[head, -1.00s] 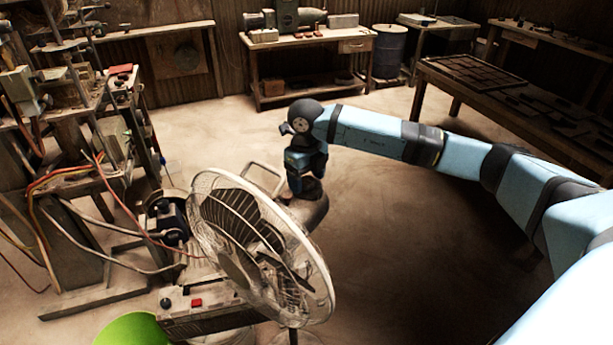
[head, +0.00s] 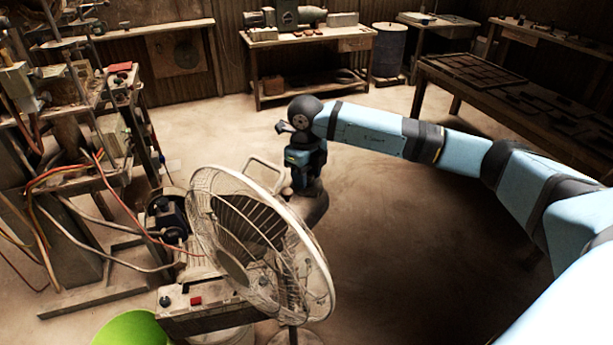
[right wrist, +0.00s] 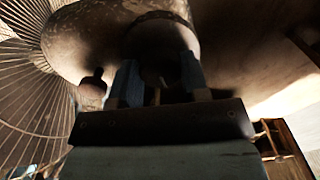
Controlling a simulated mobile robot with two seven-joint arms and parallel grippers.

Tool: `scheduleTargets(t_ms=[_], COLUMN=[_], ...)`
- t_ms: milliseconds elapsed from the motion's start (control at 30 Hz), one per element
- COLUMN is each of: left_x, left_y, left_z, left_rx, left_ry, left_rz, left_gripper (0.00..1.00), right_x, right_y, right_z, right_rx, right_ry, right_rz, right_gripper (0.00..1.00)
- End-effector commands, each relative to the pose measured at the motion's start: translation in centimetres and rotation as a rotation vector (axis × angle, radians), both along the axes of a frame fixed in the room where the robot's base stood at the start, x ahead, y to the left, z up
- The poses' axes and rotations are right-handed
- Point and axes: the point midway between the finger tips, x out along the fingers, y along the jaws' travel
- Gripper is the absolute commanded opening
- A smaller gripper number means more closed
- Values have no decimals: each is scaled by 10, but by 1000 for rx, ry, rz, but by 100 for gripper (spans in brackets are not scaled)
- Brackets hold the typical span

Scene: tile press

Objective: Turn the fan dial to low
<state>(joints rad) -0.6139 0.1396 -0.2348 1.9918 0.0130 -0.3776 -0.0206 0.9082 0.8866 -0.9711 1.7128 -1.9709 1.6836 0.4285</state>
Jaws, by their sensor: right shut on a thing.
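In the right wrist view the housing (right wrist: 85,38) fills the top. A broad round dial (right wrist: 160,50) on it sits between the two fingers of my right gripper (right wrist: 160,80), which is shut on it. The dial's markings and setting cannot be read. A small knob (right wrist: 93,84) sticks out of the housing left of the fingers. My left gripper is not in view.
A machine bench with hoses (head: 75,180) stands left of the fan. A box with a red button (head: 195,300) and a green round thing (head: 130,330) are at the lower left. Workbenches line the back and right. The floor right of the fan is clear.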

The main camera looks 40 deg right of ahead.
Motion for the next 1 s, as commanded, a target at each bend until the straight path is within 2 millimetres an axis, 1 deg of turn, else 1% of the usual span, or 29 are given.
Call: scheduleTargets(t_ms=[33,200,367,600,800,1000], left_x=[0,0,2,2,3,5], left_y=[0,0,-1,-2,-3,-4], left_z=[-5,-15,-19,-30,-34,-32], left_rx=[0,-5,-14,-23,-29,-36], left_ry=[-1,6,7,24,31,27], left_rz=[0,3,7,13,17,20], left_gripper=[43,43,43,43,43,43], right_x=[1,1,0,0,0,0], right_y=[0,0,0,0,0,0], right_z=[-2,-2,-2,-1,0,0], right_rx=[1,0,-1,-2,-2,-3], right_ry=[-3,-1,2,4,5,7], right_rz=[30,164,303,487,599,662], right_gripper=[18,18,18,18,18,18])
